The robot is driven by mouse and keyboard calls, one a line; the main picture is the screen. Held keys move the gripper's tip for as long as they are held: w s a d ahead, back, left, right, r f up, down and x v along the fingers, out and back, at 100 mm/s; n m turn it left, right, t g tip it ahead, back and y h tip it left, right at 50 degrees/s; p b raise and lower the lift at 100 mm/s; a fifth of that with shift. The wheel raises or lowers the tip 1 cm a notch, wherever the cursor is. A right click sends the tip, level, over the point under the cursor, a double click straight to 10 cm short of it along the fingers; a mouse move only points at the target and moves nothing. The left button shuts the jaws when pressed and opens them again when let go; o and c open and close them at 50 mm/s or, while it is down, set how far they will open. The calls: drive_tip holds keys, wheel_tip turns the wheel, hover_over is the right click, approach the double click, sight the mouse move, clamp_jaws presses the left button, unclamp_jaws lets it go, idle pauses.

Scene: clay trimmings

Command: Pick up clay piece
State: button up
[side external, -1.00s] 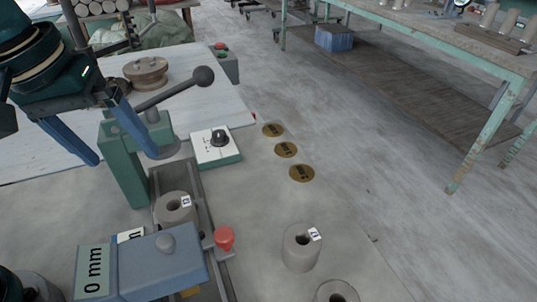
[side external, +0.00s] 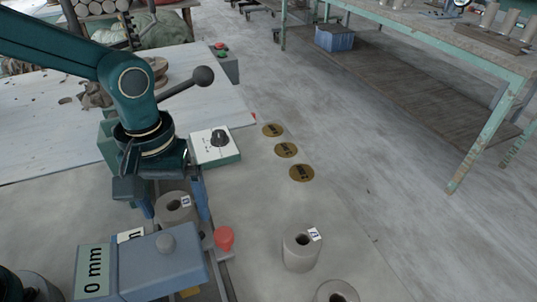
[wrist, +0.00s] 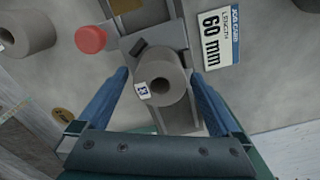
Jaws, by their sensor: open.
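A grey hollow clay piece (side external: 175,209) with a small white tag stands in the metal channel of the cutting fixture. It also shows from above in the wrist view (wrist: 163,80), with its bore visible. My gripper (side external: 174,203) is open above the channel, its blue fingers pointing down on either side of the clay piece. In the wrist view my gripper's fingers (wrist: 156,76) sit left and right of the clay, with gaps showing. Part of the fixture is hidden behind my arm in the side view.
A blue-grey block with a "0 mm" display (side external: 150,265) and a red knob (side external: 224,238) stand close by. A control box (side external: 215,148) is beyond. Two clay cylinders, one tagged (side external: 301,249), stand at right. A "60 mm" job card (wrist: 221,36) lies beside the channel.

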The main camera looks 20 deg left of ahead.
drive_tip(key=shift+c, duration=0.3)
drive_tip(key=c, duration=1.5)
drive_tip(key=shift+r, duration=0.1)
